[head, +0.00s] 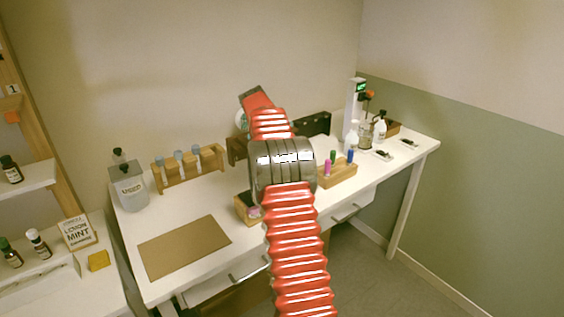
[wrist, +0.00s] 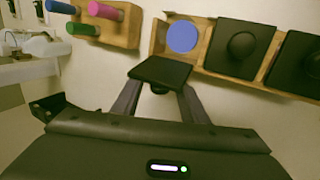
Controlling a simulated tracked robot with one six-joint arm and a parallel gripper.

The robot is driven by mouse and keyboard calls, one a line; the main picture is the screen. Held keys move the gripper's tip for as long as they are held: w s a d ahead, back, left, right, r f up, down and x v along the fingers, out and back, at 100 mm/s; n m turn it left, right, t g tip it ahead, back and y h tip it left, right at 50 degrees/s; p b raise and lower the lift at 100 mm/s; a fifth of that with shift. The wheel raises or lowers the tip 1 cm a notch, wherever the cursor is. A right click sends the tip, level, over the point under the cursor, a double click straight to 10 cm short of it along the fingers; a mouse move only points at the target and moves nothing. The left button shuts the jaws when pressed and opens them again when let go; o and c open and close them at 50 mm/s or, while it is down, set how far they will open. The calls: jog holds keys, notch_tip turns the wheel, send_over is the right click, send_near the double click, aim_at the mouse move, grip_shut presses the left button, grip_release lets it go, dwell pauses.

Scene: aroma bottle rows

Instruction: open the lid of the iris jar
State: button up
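My gripper (wrist: 161,91) shows in the wrist view with its two fingers closed in on the small knob of a black square lid (wrist: 160,70). The lid is clear of the wooden jar rack (wrist: 157,42) in that view. In the rack, one compartment shows a round blue surface (wrist: 182,36) with no lid over it. Beside it, two compartments have black square lids with round knobs (wrist: 241,46). No label is readable, so I cannot tell which jar is iris. In the head view my arm hides the gripper and most of the rack.
A wooden block with blue, pink and green cylinders (head: 338,174) stands right of my arm. A brown mat (head: 185,247) lies bare on the white table at front left. A tube rack (head: 190,175) and a clear container (head: 129,187) stand behind it. Bottles (head: 380,131) stand far right.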

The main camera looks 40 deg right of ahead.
jog(key=shift+r, duration=0.1)
jog(key=v, duration=1.3)
jog(key=shift+a+r, duration=0.15)
jog(key=shift+r, duration=0.05)
jog(key=shift+c, duration=0.6)
